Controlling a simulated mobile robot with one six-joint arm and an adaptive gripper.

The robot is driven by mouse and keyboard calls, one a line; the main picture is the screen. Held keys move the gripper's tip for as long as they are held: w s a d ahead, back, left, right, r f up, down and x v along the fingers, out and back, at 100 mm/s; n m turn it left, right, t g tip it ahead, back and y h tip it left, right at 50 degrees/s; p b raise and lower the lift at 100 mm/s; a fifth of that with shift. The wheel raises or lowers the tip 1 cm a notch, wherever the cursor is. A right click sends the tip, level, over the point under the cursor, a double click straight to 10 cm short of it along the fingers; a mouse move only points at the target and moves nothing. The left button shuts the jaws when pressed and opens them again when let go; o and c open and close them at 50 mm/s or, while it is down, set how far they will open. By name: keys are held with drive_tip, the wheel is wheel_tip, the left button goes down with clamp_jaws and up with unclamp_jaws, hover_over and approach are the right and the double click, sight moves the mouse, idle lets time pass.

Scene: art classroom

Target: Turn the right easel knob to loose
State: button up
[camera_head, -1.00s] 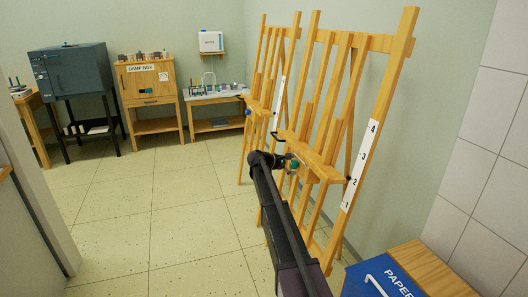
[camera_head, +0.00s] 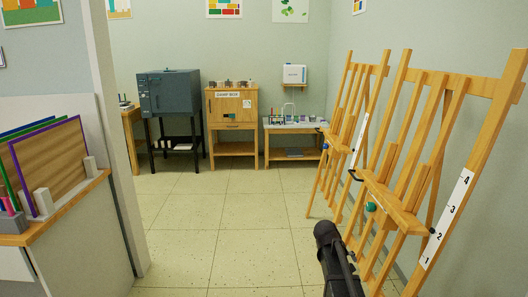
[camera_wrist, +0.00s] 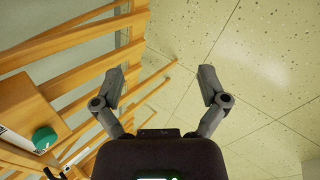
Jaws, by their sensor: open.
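The right easel (camera_head: 440,170) stands at the right in the head view, with a numbered white scale (camera_head: 447,220) on its near post. A round green knob (camera_head: 371,207) sits under its ledge. The green knob also shows at the lower left in the wrist view (camera_wrist: 44,139), on a wooden block. My gripper (camera_wrist: 160,82) has its two fingers spread wide with nothing between them. It is apart from the knob, which lies to the left of the fingers. In the head view my arm shows at bottom centre, and the gripper itself cannot be made out.
The left easel (camera_head: 340,140) stands behind, with a blue knob (camera_head: 325,147). A grey kiln (camera_head: 168,93), a damp box cabinet (camera_head: 232,105) and a small table (camera_head: 292,125) line the back. A counter with boards (camera_head: 45,165) is at left. The middle floor is clear.

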drive_tip(key=s+a+f+m+y, duration=0.1)
drive_tip(key=s+a+y, duration=0.1)
drive_tip(key=s+a, duration=0.35)
drive_tip(key=s+a+f+m+g+y, duration=0.1)
drive_tip(key=s+a+y, duration=0.1)
drive_tip(key=s, duration=0.6)
drive_tip(key=s+a+f+m+y, duration=0.1)
drive_tip(key=s+a+m+y, duration=0.1)
drive_tip(key=s+a, duration=0.3)
wheel_tip(320, 180, up, 27)
drive_tip(key=d+p, duration=0.1)
drive_tip(key=p, duration=2.5)
drive_tip(key=shift+s+p, duration=0.3)
